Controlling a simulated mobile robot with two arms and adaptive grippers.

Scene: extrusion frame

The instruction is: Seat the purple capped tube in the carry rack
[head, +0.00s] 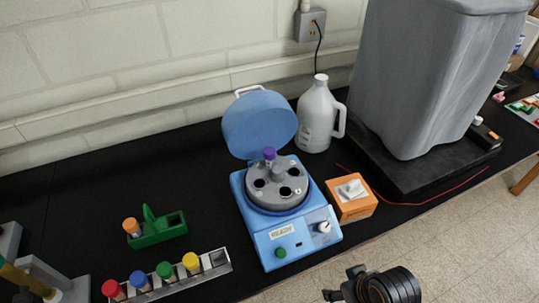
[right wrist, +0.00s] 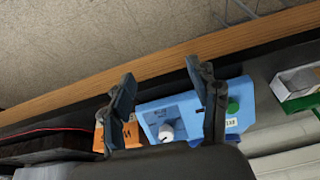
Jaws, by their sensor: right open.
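The purple capped tube (head: 270,155) stands in the grey rotor (head: 277,183) of the open blue centrifuge (head: 280,235), its cap above the rotor. The green carry rack (head: 160,232) has an upright handle and lies to the left on the black bench; an orange capped tube (head: 131,228) stands at its left end, and a slot to the right looks empty. My right gripper (head: 342,284) is open and empty at the bottom, in front of the bench and apart from the tube; its spread fingers show in the right wrist view (right wrist: 160,75).
A metal rack (head: 215,262) with red, blue, green and yellow capped tubes stands front left. The raised lid (head: 259,124) is behind the rotor. An orange box (head: 351,203), white jug (head: 316,115) and large grey bin (head: 425,80) stand to the right.

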